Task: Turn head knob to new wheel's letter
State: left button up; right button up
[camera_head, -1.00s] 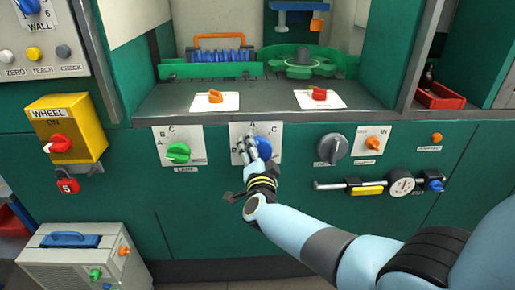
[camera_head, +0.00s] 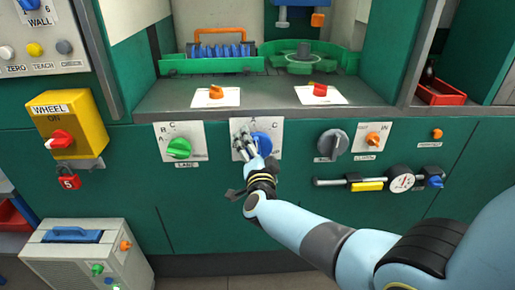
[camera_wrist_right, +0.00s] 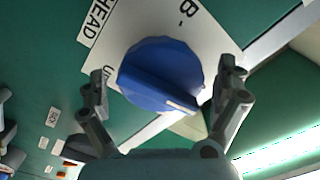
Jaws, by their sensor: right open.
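The blue head knob (camera_head: 262,143) sits on a white plate marked A and C in the head view. In the right wrist view the blue knob (camera_wrist_right: 160,75) fills the middle, with a pale pointer mark at its lower right end. The plate there reads HEAD and B; another label is partly hidden. My right gripper (camera_head: 243,142) is at the knob's left side in the head view. In the wrist view its open fingers (camera_wrist_right: 160,95) stand on either side of the knob; contact is unclear. A green round wheel-like part (camera_head: 303,55) lies on the shelf. My left gripper is not in view.
A green lane knob (camera_head: 179,147) is left of the head knob, and a grey knob (camera_head: 333,143) is right. A yellow WHEEL switch box (camera_head: 80,122) is far left. The panel below is mostly clear.

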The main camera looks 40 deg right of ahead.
jog(key=v, duration=1.2)
jog(key=s+f+n+g+y+b, duration=0.2)
jog(key=s+f+n+b, duration=0.15)
jog(key=s+f, duration=0.45)
jog(key=s+f+n+g+y+b, duration=0.1)
jog(key=s+f+n+y+b, duration=0.2)
jog(key=f, duration=1)
jog(key=s+f+n+g+y+b, duration=0.15)
jog(key=s+f+n, duration=0.35)
jog(key=f, duration=0.5)
jog(key=s+f+n+g, duration=0.1)
jog(key=s+f+g, duration=0.2)
jog(key=s, duration=0.6)
jog(key=s+d+f+n+g+y, duration=0.1)
jog(key=s+f+n+g, duration=0.1)
jog(key=s+f, duration=0.4)
jog(key=s+f+n+g+y+b, duration=0.1)
jog(key=s+f+g, duration=0.4)
jog(key=s, duration=0.8)
jog(key=shift+s+d+f+n, duration=0.2)
jog(key=shift+s+f+n, duration=0.1)
jog(key=shift+s+n, duration=0.15)
